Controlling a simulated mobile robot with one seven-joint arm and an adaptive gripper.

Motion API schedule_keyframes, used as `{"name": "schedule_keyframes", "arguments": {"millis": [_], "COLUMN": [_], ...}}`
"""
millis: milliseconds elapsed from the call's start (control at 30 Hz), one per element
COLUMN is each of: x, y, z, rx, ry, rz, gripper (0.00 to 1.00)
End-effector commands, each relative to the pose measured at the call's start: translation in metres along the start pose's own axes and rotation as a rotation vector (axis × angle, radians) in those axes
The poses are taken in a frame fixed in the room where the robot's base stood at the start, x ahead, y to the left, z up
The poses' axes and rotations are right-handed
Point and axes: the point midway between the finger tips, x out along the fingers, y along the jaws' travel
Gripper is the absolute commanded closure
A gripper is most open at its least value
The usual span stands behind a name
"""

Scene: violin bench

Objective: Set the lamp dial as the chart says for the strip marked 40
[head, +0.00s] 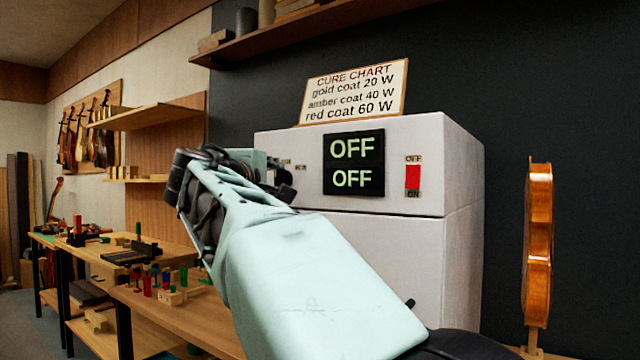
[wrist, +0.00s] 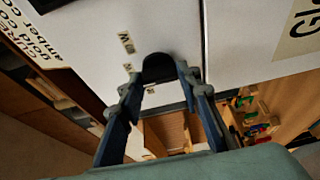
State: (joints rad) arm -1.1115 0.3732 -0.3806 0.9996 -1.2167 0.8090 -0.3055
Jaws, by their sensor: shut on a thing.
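The white lamp cabinet (head: 440,240) fills the middle of the head view. Its display (head: 354,164) reads OFF on both lines. The cure chart (head: 353,91) on top reads gold coat 20 W, amber coat 40 W, red coat 60 W. A red switch (head: 412,176) sits between an OFF label above and an ON label below. In the wrist view, my gripper (wrist: 165,82) is shut on the dark round dial (wrist: 157,66) at the cabinet front. Small labels (wrist: 126,43) beside the dial are too blurred to read. In the head view my gripper hides the dial.
A violin body (head: 538,245) stands upright on a stand at the right. A workbench (head: 190,318) with several small coloured items lies at the left, below my arm. A shelf (head: 300,30) runs above the cabinet. A sign (wrist: 298,30) shows partly in the wrist view.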

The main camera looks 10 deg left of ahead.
Motion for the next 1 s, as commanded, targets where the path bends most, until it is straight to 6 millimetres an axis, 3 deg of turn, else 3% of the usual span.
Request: {"name": "schedule_keyframes", "arguments": {"millis": [167, 200, 333, 733, 867, 1000], "x": [0.0, 0.0, 0.0, -0.007, -0.025, -0.056], "y": [-0.001, -0.001, -0.001, 0.001, 0.001, 0.001], "z": [-0.001, -0.001, 0.0, 0.0, -0.001, -0.001], "rx": [0.0, 0.0, -0.001, -0.001, 0.0, 0.001], "ry": [0.0, 0.0, 0.0, 0.001, 0.004, 0.005], "rz": [-0.002, -0.002, -0.002, -0.001, -0.002, -0.002], "gripper": [0.93, 0.66, 0.52, 0.51, 0.51, 0.51]}}
